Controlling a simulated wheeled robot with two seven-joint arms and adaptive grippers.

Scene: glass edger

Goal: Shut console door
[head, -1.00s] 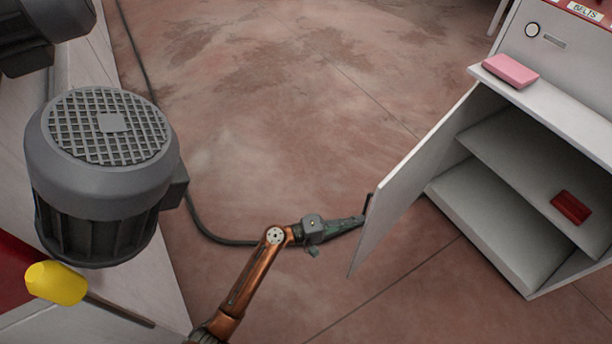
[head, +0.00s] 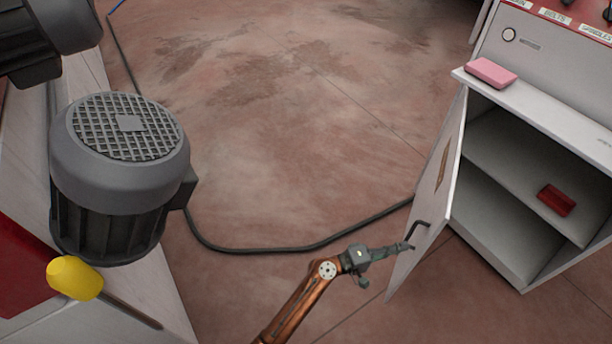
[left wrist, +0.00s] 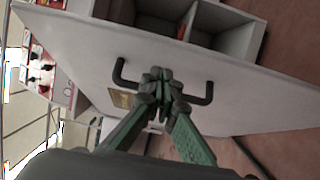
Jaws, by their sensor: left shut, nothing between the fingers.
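The console (head: 560,100) is a white cabinet at the right of the head view. Its door (head: 437,180) stands open, with the outer face and a black bar handle (head: 417,232) towards my left gripper (head: 406,247). The gripper is shut and empty, its fingertips at the door's outer face beside the handle. In the left wrist view the shut green fingers (left wrist: 160,80) lie between the two ends of the handle (left wrist: 207,93), in front of the white door (left wrist: 240,100). I cannot tell whether the tips touch the door. My right gripper is not in view.
A red box (head: 557,200) lies on the console's inner shelf, and a pink block (head: 491,72) lies on its ledge. A grey motor (head: 118,175) and a yellow-handled screwdriver (head: 75,278) are at the left. A dark cable (head: 270,249) crosses the otherwise clear floor.

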